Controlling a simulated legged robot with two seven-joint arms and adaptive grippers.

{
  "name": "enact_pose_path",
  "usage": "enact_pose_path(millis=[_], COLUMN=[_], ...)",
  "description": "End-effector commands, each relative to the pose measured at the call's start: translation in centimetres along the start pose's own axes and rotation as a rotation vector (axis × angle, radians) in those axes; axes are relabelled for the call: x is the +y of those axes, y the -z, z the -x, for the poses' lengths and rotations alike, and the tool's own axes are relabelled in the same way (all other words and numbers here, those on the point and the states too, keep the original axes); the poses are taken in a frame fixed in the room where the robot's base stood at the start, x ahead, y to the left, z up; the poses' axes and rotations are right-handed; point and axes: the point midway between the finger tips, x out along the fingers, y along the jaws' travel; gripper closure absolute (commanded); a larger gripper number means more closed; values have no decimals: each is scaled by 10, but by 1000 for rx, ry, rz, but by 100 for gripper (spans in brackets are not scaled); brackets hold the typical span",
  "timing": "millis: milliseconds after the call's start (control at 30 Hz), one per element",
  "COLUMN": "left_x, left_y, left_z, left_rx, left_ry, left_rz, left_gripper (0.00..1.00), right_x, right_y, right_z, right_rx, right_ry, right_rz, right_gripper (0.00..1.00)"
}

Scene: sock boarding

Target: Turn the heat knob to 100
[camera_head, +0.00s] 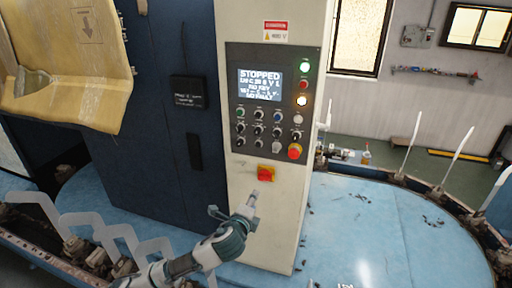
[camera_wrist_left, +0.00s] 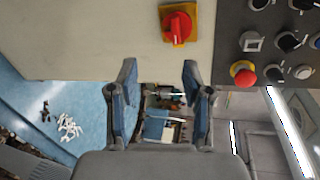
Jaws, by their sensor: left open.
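A dark control panel (camera_head: 268,105) on the cream cabinet carries rows of small knobs (camera_head: 258,130), with labels too small to read. I cannot tell which is the heat knob. The screen (camera_head: 260,84) reads "STOPPED", with blurred lines below. My left gripper (camera_head: 254,194) is below the panel, in front of the cabinet and apart from the knobs. In the left wrist view its fingers (camera_wrist_left: 158,78) are spread and empty; several knobs (camera_wrist_left: 287,42) show at the upper right. My right gripper is in neither view.
A red switch on a yellow plate (camera_head: 265,174) sits between the panel and my left gripper. A red emergency button (camera_head: 294,152) is at the panel's lower right. White sock forms (camera_head: 404,128) stand around the blue table (camera_head: 370,215).

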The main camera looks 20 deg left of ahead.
Motion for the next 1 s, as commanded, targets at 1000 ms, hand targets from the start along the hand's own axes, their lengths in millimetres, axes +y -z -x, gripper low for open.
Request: enact_pose_path(millis=[1000], left_x=[-186], left_y=[-64], left_z=[-46], left_rx=[-144], left_ry=[195], left_rz=[-400], left_gripper=[50], right_x=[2], right_y=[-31], right_z=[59], right_rx=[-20], right_ry=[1], right_rz=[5], right_gripper=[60])
